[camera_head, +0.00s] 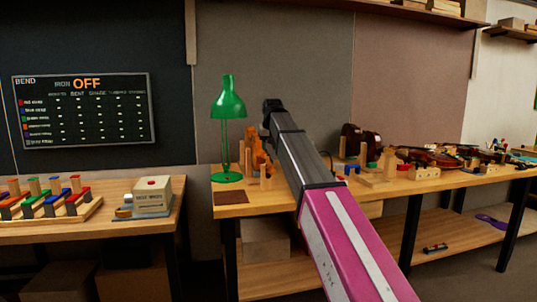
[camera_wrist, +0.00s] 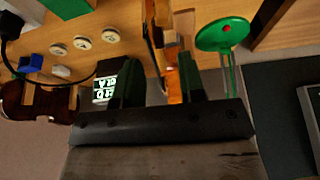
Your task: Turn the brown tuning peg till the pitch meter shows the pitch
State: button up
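In the wrist view my gripper (camera_wrist: 160,84) has its two dark fingers apart. An orange-brown upright part (camera_wrist: 173,86), seemingly of a violin, shows between and beyond them; I cannot tell whether either finger touches it. The brown tuning peg cannot be made out clearly. A small dark screen with bright characters, seemingly the pitch meter (camera_wrist: 104,90), is just left of the left finger; it seems to show an "A", but its reading is blurred. In the head view the orange-brown violin part (camera_head: 257,146) is on the bench beside the lamp, partly behind my arm.
A green lamp (camera_head: 228,105) stands close to the gripper; it also shows in the wrist view (camera_wrist: 226,35). Dark red-brown bodies (camera_head: 361,142), wooden blocks and violins (camera_head: 430,157) fill the bench's right. A board reading "IRON OFF" (camera_head: 84,110) hangs at left, above a side table.

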jog(key=shift+v, duration=2.75)
jog(key=shift+s, duration=0.15)
